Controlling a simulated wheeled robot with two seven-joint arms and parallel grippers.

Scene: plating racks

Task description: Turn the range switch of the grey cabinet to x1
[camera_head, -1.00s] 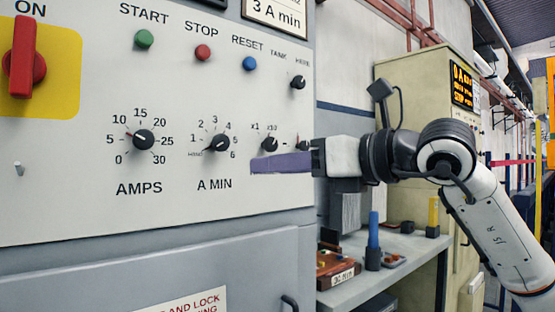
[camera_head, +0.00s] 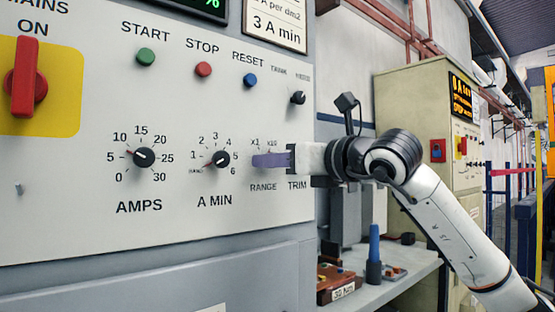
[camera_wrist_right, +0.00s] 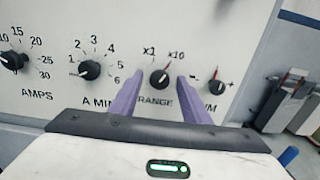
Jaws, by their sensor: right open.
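The range switch (camera_wrist_right: 160,77) is a black knob with a red pointer line on the grey cabinet (camera_head: 60,225), between the x1 and x10 marks above it. In the right wrist view its pointer leans up and right, toward x10. My right gripper (camera_wrist_right: 160,82) is open, with one purple finger on each side of the switch; I cannot tell whether they touch it. In the head view, the right gripper (camera_head: 262,160) reaches in from the right and its fingers hide the switch. My left gripper is not in view.
The trim knob (camera_wrist_right: 217,87) is close to the right of the right finger. The A MIN knob (camera_head: 221,158) and AMPS knob (camera_head: 144,157) are to the left. A shelf (camera_head: 400,265) with a blue-handled tool (camera_head: 374,245) stands below my right arm.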

